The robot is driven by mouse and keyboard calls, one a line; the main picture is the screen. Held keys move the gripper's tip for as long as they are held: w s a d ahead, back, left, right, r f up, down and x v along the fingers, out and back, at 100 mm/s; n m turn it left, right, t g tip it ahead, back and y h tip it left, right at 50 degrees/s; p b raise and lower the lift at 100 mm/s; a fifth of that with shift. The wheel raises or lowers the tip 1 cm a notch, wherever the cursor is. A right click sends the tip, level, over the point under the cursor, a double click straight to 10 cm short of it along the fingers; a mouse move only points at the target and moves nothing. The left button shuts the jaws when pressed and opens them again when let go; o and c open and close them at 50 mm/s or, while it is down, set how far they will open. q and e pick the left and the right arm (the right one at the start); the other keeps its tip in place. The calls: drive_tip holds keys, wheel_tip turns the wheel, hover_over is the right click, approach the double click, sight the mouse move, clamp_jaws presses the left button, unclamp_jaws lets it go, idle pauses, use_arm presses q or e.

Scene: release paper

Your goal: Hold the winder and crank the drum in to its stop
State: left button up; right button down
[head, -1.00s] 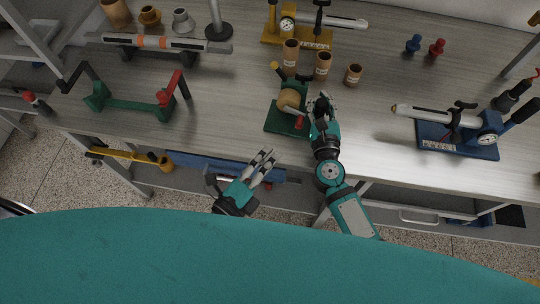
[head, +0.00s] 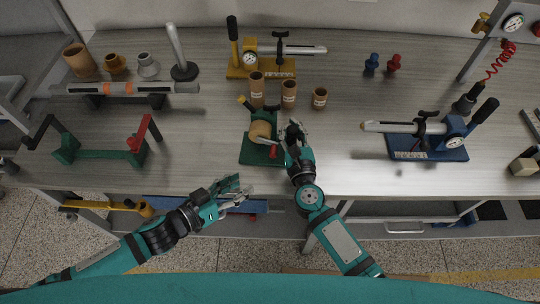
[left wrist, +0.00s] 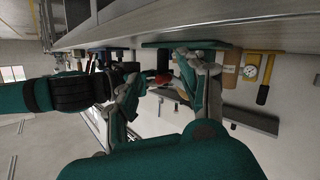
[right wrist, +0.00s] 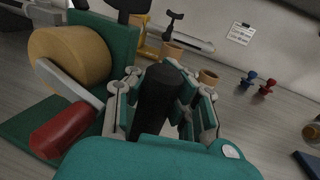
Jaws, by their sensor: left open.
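The winder has a green base (head: 255,156), a tan drum (head: 260,132) and a red crank handle (head: 273,152), and stands near the table's front edge. The right wrist view shows the drum (right wrist: 70,58) and red crank handle (right wrist: 62,128) close up at left. My right gripper (head: 292,128) is at the winder's right side, its fingers closed on both sides of a black upright grip (right wrist: 157,95). My left gripper (head: 245,190) is open and empty, in front of the table edge, below and left of the winder. In the left wrist view, the red handle (left wrist: 163,76) shows beyond its fingers, apart from them.
Several cardboard tubes (head: 289,95) and a yellow gauge stand (head: 249,70) are behind the winder. A green frame with a red crank (head: 108,147) is to the left. The tabletop between is clear.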

sight(270, 157)
use_arm(q)
drive_tip(key=w+d+n, duration=0.2)
drive_tip(key=n, duration=0.2)
drive_tip(key=w+d+r+n+h, duration=0.1)
drive_tip(key=w+d+n, duration=0.2)
drive_tip(key=n, duration=0.1)
drive_tip(key=w+d+r+n+h, duration=0.1)
drive_tip(key=w+d+n, duration=0.1)
drive_tip(key=d+n, duration=0.1)
drive_tip(key=shift+w+r+n+t, duration=0.15)
drive_tip(key=shift+w+n+t, duration=0.25)
drive_tip(key=shift+n, duration=0.4)
clamp_jaws()
